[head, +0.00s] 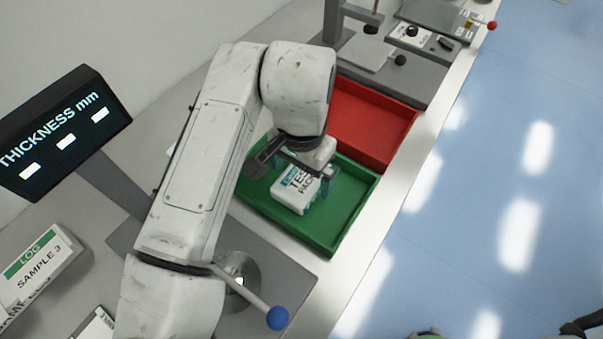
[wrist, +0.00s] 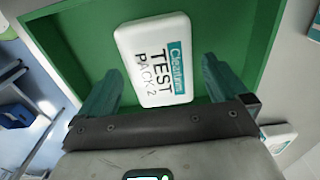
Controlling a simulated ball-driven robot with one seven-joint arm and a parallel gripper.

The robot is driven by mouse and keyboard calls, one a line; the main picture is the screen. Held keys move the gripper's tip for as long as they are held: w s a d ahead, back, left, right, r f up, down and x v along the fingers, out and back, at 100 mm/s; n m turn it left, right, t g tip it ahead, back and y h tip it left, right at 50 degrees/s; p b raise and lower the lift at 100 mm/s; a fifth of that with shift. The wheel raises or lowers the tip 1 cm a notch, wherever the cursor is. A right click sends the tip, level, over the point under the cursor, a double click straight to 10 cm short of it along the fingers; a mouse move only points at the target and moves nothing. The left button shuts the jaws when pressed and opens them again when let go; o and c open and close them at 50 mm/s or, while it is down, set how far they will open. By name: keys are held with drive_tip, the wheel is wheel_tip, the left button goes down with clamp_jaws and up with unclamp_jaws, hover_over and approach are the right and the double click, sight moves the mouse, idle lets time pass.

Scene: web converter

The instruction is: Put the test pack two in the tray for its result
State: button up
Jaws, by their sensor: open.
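Test pack two (head: 296,190), a white pack with a teal "Cleafirm"-like band and "TEST PACK 2" print, lies in the green tray (head: 348,226). In the wrist view the pack (wrist: 150,62) rests on the tray's green floor (wrist: 85,40). My gripper (head: 303,176) is over the green tray, above the pack. In the wrist view my gripper (wrist: 158,78) is open, with one finger on each side of the pack and a gap to both. My wrist hides part of the tray and pack in the head view.
A red tray (head: 375,125) adjoins the green one. A thickness display (head: 65,135) with three white blocks stands left. A lever with a blue ball (head: 277,318) is in front. A log card (head: 38,265) reads "SAMPLE 3". Another white pack (wrist: 280,138) shows outside the tray.

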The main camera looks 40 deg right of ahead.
sight(302, 178)
wheel_tip(302, 178, up, 10)
drive_tip(key=shift+r, duration=0.15)
idle(0.6)
